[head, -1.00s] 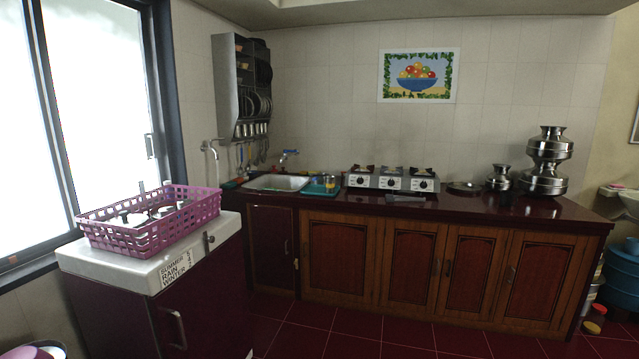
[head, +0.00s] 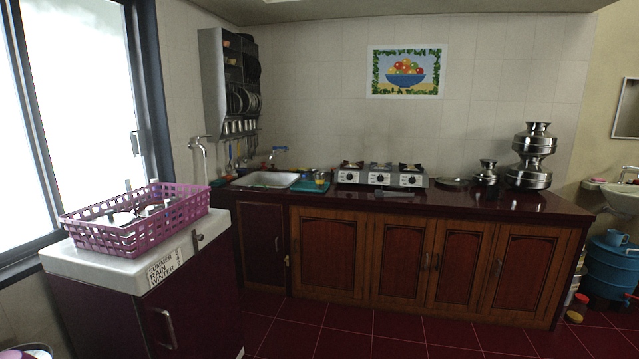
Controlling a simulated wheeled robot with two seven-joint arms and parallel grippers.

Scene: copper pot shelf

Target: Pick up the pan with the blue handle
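I cannot make out a pan with a blue handle for certain. Small utensils (head: 238,152) hang below the grey wall rack (head: 214,85) at the left, some with coloured handles, too small to tell apart. Dark round plates or pans (head: 242,100) sit in the rack. A flat round metal dish or pan (head: 453,182) lies on the counter right of the stove; no blue handle shows on it. Neither of my grippers is in view.
The dark red counter (head: 340,198) carries a sink (head: 265,179), a gas stove (head: 380,175) and stacked steel pots (head: 531,157). A purple basket (head: 135,235) stands on a white-topped cabinet (head: 95,270) at left. A blue barrel (head: 612,272) stands far right. Red-tiled floor (head: 400,332) is clear.

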